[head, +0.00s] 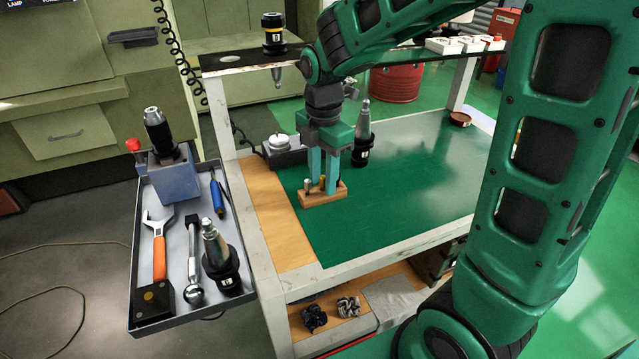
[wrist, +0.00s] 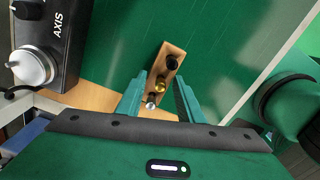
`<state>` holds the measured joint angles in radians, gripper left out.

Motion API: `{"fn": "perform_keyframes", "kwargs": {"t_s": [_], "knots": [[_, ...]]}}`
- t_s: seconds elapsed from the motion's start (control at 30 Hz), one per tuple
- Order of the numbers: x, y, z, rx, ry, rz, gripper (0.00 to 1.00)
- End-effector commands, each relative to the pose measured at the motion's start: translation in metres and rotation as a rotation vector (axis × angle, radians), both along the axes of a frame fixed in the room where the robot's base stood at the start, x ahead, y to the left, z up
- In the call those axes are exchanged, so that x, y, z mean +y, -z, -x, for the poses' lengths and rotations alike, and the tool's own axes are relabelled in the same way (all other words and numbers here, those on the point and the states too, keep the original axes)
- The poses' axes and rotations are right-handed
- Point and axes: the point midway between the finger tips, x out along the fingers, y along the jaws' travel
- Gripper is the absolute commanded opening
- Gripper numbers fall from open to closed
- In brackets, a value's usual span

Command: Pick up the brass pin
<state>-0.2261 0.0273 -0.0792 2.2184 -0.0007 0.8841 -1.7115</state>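A small wooden block (head: 323,196) stands on the green cart top and holds a row of short pins. In the wrist view the block (wrist: 177,49) carries a brass pin (wrist: 160,85) in the middle, a dark piece (wrist: 172,62) at the far end and a silver pin (wrist: 151,102) at the near end. My gripper (wrist: 158,95) points down over the block, with its teal fingers open on either side of the row. Gaps show between the fingers and the brass pin. In the head view my gripper (head: 322,184) partly hides the block and pins.
A tall tool holder (head: 362,140) stands close right of my gripper. A dark box with a white knob (head: 283,143) sits behind left, labelled AXIS in the wrist view (wrist: 55,40). A side tray (head: 176,305) holds tools. The green top (head: 420,190) is clear to the right.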

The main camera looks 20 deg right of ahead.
Motion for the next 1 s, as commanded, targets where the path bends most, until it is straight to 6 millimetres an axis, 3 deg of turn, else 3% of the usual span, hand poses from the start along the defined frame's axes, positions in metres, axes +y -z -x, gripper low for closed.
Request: {"fn": "perform_keyframes", "kwargs": {"t_s": [0.1,0.23,0.67,0.87,1.0], "knots": [[0.000,0.000,0.000,0.000,0.000,0.000,0.32],[0.000,0.000,0.000,0.000,0.000,0.000,0.00],[0.000,-0.004,0.000,-0.002,0.001,-0.001,0.00],[0.000,-0.021,-0.001,-0.004,0.001,0.000,0.00],[0.000,-0.045,-0.001,-0.005,0.001,0.000,0.00]]}}
